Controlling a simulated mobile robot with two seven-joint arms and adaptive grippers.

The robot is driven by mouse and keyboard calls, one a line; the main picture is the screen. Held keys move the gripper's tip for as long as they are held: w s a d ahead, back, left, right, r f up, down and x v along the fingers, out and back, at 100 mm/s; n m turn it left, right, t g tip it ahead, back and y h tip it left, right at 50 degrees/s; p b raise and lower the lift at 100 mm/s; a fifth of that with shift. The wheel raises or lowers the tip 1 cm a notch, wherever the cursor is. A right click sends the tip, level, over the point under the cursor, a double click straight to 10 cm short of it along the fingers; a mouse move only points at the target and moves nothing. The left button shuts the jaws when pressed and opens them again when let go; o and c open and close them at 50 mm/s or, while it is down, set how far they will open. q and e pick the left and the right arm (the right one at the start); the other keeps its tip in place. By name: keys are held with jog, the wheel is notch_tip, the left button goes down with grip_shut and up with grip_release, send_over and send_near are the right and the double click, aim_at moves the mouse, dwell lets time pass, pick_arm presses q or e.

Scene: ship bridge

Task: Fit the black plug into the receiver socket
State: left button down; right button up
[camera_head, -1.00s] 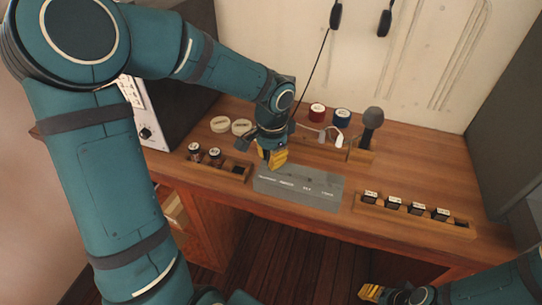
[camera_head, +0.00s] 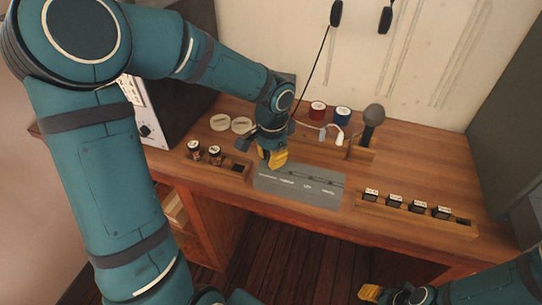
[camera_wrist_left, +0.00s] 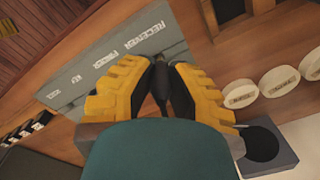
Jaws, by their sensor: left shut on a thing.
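My left gripper (camera_head: 276,158) is shut on a dark, slim thing, seemingly the black plug, at the left back edge of the grey receiver (camera_head: 300,187). In the left wrist view the plug (camera_wrist_left: 160,84) shows as a dark shape between the yellow fingers, in front of the labelled receiver face (camera_wrist_left: 110,65). Its tip is too dark to tell whether it touches a socket. The receiver has a row of dark sockets along its back and white labels on its front. My right gripper (camera_head: 371,292) is at the bottom right, partly cut off, its jaws unclear.
A wooden rack (camera_head: 410,215) with several labelled black blocks is right of the receiver. A small tray (camera_head: 222,166) with two jars is left. Pale discs (camera_head: 242,125), a red spool (camera_head: 318,110), a blue spool (camera_head: 342,116) and a microphone (camera_head: 372,120) stand behind.

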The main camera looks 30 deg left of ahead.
pick_arm(q)
jog(key=shift+f+b, duration=0.85)
jog(key=shift+f, duration=0.2)
dwell(2.8)
jog(key=c, duration=1)
grip_release()
jog(key=shift+o, duration=0.2)
jog(key=r, duration=1.2)
jog(key=shift+d, duration=0.2)
